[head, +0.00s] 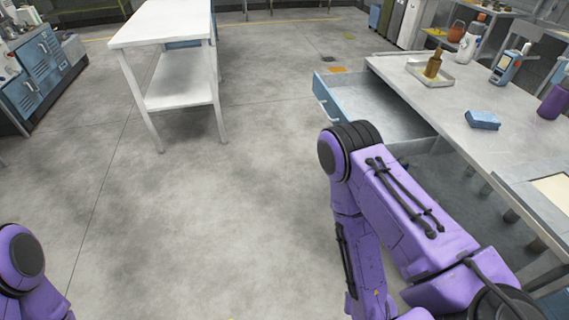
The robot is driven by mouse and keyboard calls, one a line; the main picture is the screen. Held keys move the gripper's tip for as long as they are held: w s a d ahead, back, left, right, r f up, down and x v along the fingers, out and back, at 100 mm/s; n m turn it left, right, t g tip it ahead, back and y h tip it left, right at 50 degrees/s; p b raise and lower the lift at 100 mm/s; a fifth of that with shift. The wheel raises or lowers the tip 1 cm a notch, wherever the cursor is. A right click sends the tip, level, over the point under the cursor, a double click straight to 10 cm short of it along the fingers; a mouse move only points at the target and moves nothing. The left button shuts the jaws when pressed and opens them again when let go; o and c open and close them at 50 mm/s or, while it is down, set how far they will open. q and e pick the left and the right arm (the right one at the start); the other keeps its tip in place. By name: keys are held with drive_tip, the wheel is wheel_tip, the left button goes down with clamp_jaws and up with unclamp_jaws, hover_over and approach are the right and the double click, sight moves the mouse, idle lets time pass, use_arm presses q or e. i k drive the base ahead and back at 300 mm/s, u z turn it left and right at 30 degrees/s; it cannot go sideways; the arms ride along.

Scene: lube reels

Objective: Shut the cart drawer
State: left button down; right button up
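The cart drawer (330,98) is blue on its front and stands pulled out to the left from under the metal cart top (440,93). Its grey inside looks empty where I can see it. A handle (322,112) shows on its front face. My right arm reaches up in front of the drawer's near corner and hides part of it. I cannot tell whether the arm touches the drawer. My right gripper is out of the picture below. Only a piece of my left arm shows at the lower left, and its gripper is not in view.
On the cart top are a tray (446,83) with a brown bottle (433,64), a blue sponge (482,120), a handheld device (505,67) and a purple container (553,101). A white table (162,22) stands at the upper left. The floor between is clear.

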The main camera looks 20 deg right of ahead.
sight(343, 98)
drive_tip(key=z, duration=0.2)
drive_tip(key=k, duration=0.2)
drive_tip(key=u, duration=0.4)
drive_tip(key=i, duration=0.95)
drive_tip(key=z, duration=1.2)
drive_tip(key=i, duration=0.85)
drive_tip(key=z, duration=0.55)
